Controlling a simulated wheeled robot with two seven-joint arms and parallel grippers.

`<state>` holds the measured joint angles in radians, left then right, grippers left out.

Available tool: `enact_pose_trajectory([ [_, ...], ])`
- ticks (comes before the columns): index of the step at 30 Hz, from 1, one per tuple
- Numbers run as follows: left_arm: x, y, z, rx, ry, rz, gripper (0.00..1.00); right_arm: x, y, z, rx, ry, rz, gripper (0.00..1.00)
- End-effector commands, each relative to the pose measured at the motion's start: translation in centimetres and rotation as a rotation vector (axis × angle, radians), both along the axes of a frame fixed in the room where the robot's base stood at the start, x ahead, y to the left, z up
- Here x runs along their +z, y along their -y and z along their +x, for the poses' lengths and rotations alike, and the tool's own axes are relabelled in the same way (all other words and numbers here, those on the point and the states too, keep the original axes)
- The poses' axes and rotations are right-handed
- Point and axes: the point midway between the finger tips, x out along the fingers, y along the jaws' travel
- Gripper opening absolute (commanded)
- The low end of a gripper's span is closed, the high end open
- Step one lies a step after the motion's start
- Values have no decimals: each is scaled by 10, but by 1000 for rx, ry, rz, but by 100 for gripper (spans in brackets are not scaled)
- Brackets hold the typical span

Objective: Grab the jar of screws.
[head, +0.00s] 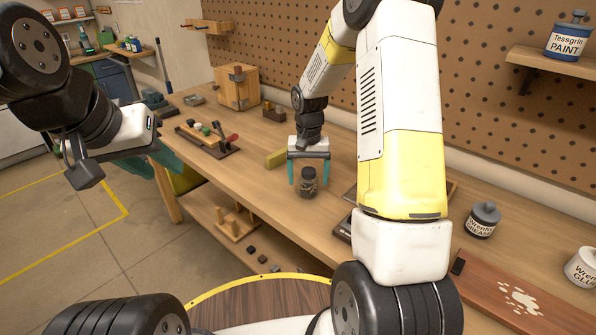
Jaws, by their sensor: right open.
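The jar of screws (308,183) is a small dark-lidded jar standing upright on the wooden workbench. My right gripper (308,178) points down over it with its teal fingers open. In the picture one finger is on each side of the jar, with a small gap visible. Whether the fingers are level with the jar in depth is hard to judge. My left gripper (148,172) is off the bench's left side, over the floor. Its teal fingers are partly hidden, so its opening is unclear.
A tool rack with coloured handles (207,138) and a wooden box (236,87) stand left on the workbench (262,200). A grey-lidded jar (483,220) and a white glue tub (583,267) stand right.

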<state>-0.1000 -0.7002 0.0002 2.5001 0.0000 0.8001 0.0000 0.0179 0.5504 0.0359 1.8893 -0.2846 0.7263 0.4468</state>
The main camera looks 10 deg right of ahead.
Motion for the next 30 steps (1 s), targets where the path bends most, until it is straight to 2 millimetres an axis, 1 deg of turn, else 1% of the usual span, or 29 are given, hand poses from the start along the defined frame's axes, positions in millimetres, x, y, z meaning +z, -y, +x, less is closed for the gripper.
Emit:
enact_pose_trajectory([
  [1,0,0,0,0,0,0,36,-10,0,-2,0,-4,1,81],
  [3,0,0,0,0,0,0,36,-20,0,-2,0,-4,1,81],
  [6,0,0,0,0,0,0,36,-29,0,-2,0,-3,1,81],
  [14,0,0,0,0,0,0,36,-32,0,-1,0,0,1,81],
  [17,0,0,0,0,0,0,36,-32,0,-1,0,0,1,63],
  [18,0,0,0,0,0,0,36,-31,0,-1,0,0,1,56],
  [20,0,0,0,0,0,0,36,-31,0,-1,0,0,1,44],
  [24,0,0,0,0,0,0,36,-31,0,-1,0,0,1,16],
  [26,0,0,0,0,0,0,36,-31,0,-1,0,0,1,4],
  [27,0,0,0,0,0,0,36,-31,0,-1,0,1,1,0],
  [30,0,0,0,0,0,0,36,-31,0,-1,0,1,1,0],
])
